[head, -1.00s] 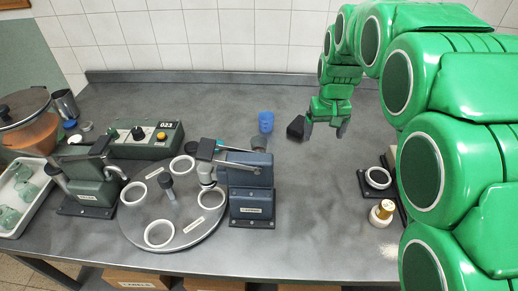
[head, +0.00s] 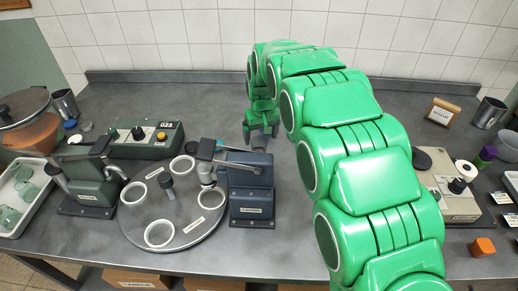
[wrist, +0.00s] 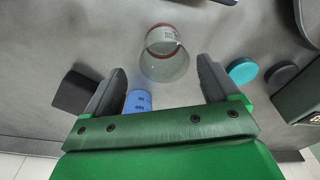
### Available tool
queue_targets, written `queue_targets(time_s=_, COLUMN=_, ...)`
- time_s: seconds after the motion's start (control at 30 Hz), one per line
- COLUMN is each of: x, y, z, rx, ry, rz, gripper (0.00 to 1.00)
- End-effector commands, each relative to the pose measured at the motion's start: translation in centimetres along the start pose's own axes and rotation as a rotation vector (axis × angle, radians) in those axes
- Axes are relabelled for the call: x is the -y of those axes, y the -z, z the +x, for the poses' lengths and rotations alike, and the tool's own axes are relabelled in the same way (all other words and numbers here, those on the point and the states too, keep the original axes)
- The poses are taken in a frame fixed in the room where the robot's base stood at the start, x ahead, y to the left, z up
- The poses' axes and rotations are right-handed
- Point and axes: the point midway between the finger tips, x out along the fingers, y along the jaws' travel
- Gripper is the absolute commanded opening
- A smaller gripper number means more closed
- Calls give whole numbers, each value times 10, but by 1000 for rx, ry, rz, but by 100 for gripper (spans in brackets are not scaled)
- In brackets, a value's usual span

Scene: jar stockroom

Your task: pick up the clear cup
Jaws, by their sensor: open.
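The clear cup (wrist: 168,62) shows in the wrist view as a see-through vessel with a red rim band and a small printed label. It stands on the grey bench just ahead of my gripper (wrist: 161,76), roughly between the two dark fingertips. My gripper's fingers are wide apart with nothing held. I cannot tell whether the cup's near edge is between the fingers or just beyond them. In the head view my gripper (head: 262,130) is behind the blue-grey capping device, and I cannot make out the clear cup there.
A blue cup (wrist: 138,101) and a black block (wrist: 74,92) are near the left finger in the wrist view. A teal lid (wrist: 242,70) and a dark lid (wrist: 281,73) lie to the right. The carousel with white rings (head: 185,232) is at front left.

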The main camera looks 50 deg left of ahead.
Motion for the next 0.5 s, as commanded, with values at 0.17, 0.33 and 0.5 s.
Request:
queue_targets(time_s=0.17, x=2, y=-1, z=10, rx=-2, ry=0, rz=-1, gripper=89)
queue_targets(time_s=0.33, x=7, y=-6, z=31, rx=2, ry=0, rz=-1, gripper=89)
queue_targets(time_s=0.5, x=7, y=-6, z=51, rx=1, ry=0, rz=-1, gripper=89)
